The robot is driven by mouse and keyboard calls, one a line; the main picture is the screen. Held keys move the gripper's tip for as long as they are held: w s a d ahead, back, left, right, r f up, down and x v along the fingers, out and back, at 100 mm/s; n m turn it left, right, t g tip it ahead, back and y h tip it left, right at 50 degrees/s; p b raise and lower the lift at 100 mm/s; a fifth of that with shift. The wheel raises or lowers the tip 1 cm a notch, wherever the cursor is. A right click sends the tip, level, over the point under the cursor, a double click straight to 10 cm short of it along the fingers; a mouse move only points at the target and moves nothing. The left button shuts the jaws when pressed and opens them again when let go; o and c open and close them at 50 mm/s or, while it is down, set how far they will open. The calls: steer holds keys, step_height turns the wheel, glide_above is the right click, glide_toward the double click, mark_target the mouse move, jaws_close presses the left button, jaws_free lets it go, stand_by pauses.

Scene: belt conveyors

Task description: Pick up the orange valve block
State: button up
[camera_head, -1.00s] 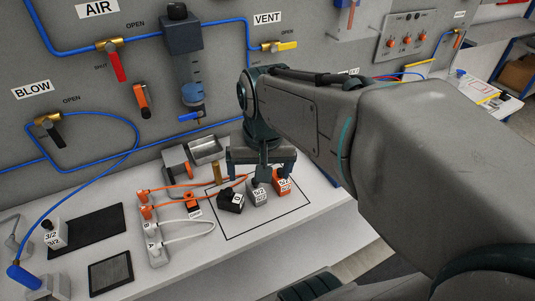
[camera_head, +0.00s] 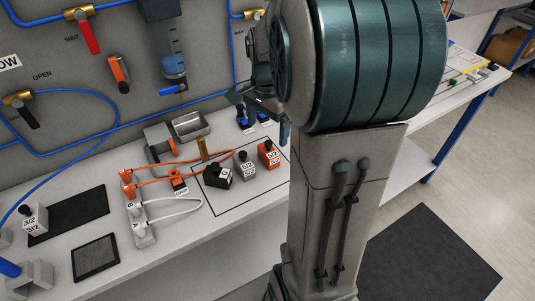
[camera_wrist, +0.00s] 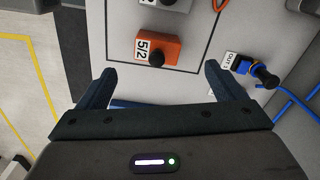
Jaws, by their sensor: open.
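The orange valve block (camera_head: 269,154) stands on the white bench inside the black outlined square, at its right side. It has a black knob and a white 5/2 label. In the wrist view the orange block (camera_wrist: 163,50) lies ahead of my gripper (camera_wrist: 156,82), between the lines of its two fingers but beyond their tips. My gripper is open and empty. In the head view my arm hides most of the gripper; one finger shows right of the orange block. A grey valve block (camera_head: 246,165) and a black block (camera_head: 218,175) stand to the left of the orange one.
A blue fitting with a hose (camera_wrist: 262,74) lies right of my gripper in the wrist view. A manifold with orange and white hoses (camera_head: 138,208) stands left of the square. A metal tray (camera_head: 190,125) stands behind, near the panel.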

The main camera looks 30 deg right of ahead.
mark_target(268, 143)
steer(key=shift+s+f, duration=0.15)
steer(key=shift+f, duration=1.35)
steer(key=shift+s+f, duration=0.1)
steer(key=shift+f, duration=1.4)
steer(key=c, duration=1.2)
